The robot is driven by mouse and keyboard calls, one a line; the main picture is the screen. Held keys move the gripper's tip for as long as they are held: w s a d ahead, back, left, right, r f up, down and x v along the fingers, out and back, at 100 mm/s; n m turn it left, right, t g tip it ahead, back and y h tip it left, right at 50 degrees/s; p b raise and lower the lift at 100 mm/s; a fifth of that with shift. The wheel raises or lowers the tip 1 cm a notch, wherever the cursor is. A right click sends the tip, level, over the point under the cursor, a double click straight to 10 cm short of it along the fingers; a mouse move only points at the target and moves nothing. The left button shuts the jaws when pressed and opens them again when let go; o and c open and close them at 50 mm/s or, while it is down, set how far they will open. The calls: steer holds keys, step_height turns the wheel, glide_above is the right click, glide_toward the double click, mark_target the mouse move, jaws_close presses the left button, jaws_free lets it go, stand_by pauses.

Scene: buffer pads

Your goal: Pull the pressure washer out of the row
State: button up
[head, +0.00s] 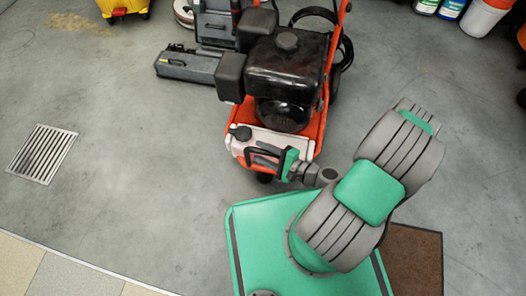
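The pressure washer (287,68) has an orange frame, a black engine and tank, and a pale front part (279,140). It stands in the upper middle of the head view with its orange handle rising to the upper right. My gripper (262,157) is at the washer's near end, just in front of the pale part, pointing left. Dark finger-like parts lie close against the washer's front, but I cannot tell whether they are closed on anything. The contact point is too small to make out.
A grey machine (190,66) stands close on the washer's left. A yellow bucket (122,8) is at the top left, and bottles (451,8) and a white-and-orange container (484,16) at the top right. A floor drain (42,153) and brown mat (414,262) lie on otherwise open grey floor.

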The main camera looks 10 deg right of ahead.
steer(key=shift+s+d+r, duration=0.2)
steer(key=shift+s+d, duration=0.05)
steer(key=shift+d, duration=0.2)
steer(key=p+v, duration=0.2)
steer(key=v, duration=0.4)
steer(key=shift+s+d, duration=0.25)
steer(key=shift+s, duration=0.1)
